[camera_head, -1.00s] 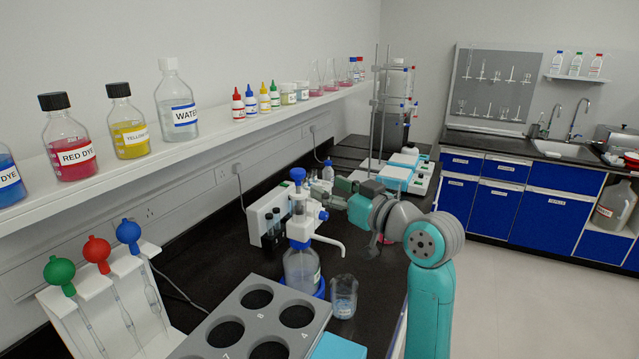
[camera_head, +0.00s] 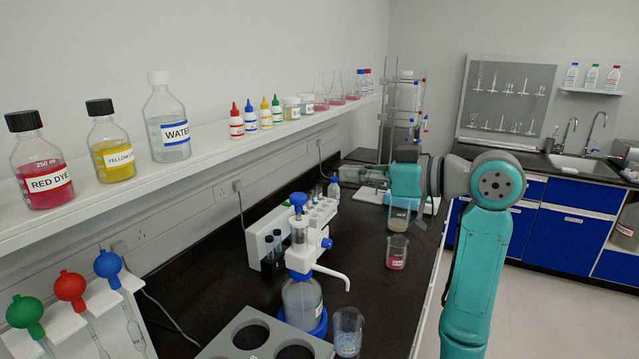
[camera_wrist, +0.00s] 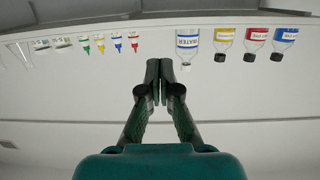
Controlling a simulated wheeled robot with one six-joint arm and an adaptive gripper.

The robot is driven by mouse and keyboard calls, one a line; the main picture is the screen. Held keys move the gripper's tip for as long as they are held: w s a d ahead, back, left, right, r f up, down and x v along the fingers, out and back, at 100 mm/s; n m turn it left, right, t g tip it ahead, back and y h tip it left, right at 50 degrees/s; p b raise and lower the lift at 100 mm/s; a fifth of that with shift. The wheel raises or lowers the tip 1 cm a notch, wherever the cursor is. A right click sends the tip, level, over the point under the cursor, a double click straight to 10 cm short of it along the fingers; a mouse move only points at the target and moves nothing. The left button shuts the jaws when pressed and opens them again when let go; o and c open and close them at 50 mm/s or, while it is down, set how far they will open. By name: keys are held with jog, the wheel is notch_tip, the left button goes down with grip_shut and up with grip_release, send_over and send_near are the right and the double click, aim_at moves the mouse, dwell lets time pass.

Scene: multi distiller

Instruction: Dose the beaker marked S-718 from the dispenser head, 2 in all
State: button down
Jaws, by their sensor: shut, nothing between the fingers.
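The dispenser bottle (camera_head: 301,303) stands on the bench with a blue collar, a white spout and a blue-topped dispenser head (camera_head: 298,200). A clear beaker (camera_head: 347,331) stands at the spout's lower right, partly cut off by the frame; its label is unreadable here. A beaker with pink liquid (camera_head: 397,253) and one with tan contents (camera_head: 399,218) stand farther back, labels also unreadable, so I cannot tell which is S-718. My gripper (camera_head: 345,174) is above and behind the dispenser, apart from it. In the wrist view its fingertips (camera_wrist: 159,68) are together and empty.
A grey holed rack (camera_head: 222,343) stands in front of the dispenser, and a white block with dark-capped vials (camera_head: 268,247) is left of it. The wall shelf (camera_head: 215,146) carries dye and water bottles. Bare dark bench lies between the dispenser and the pink beaker.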

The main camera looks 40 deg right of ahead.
send_over(298, 203)
jog(key=s+d, duration=0.1)
jog(key=d, duration=0.1)
jog(key=f, duration=0.1)
jog(key=shift+n+g, duration=0.3)
jog(key=shift+f, duration=2.1)
jog(key=shift+f, duration=1.5)
